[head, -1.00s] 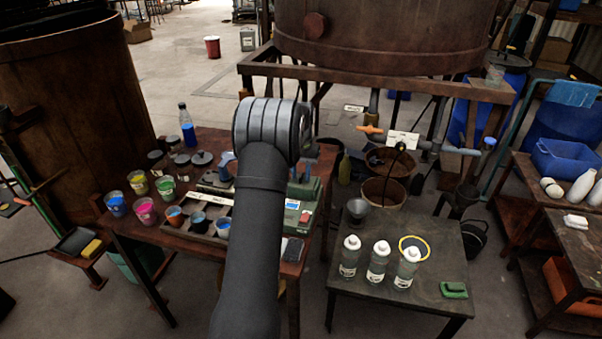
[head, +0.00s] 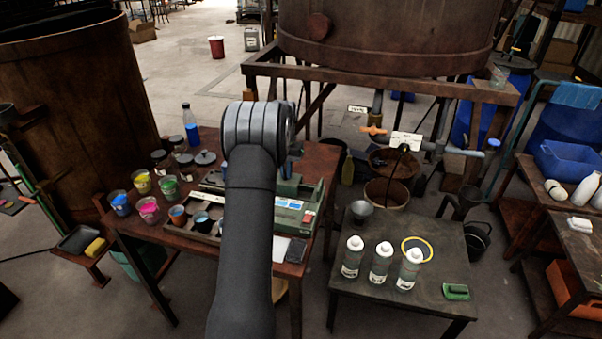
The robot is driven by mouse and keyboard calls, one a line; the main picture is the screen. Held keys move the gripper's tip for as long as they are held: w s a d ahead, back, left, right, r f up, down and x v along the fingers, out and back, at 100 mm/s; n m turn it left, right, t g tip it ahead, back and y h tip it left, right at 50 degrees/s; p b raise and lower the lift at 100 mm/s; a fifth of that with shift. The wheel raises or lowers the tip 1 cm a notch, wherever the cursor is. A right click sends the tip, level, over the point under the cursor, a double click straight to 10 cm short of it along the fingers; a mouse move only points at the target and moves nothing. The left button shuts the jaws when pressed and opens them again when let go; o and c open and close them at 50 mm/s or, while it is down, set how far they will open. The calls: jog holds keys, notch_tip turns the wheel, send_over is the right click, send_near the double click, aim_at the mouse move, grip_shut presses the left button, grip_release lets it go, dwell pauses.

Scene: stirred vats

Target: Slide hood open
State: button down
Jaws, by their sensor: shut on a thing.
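A green bench instrument (head: 296,213) with a small blue screen lies on the brown table, partly behind my arm. My wrist and forearm cover the left part of the instrument. My gripper (head: 294,150) is mostly hidden behind the wrist, with only a sliver at its right side, above the instrument. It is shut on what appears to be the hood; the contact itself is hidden.
Open paint cups (head: 150,210) and dark-lidded jars (head: 205,160) crowd the table left of my arm. A blue bottle (head: 190,128) stands behind them. The low table (head: 400,310) at right holds several things, including white-capped bottles (head: 380,262). A rusty vat (head: 390,35) stands behind.

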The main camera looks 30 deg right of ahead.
jog(key=w+a, duration=0.3)
jog(key=shift+w+a, duration=0.1)
jog(key=c, duration=1.5)
grip_release()
jog(key=shift+r, duration=0.1)
notch_tip(320, 180, up, 17)
jog(key=shift+r, duration=0.15)
notch_tip(320, 180, down, 18)
jog(key=shift+r, duration=0.25)
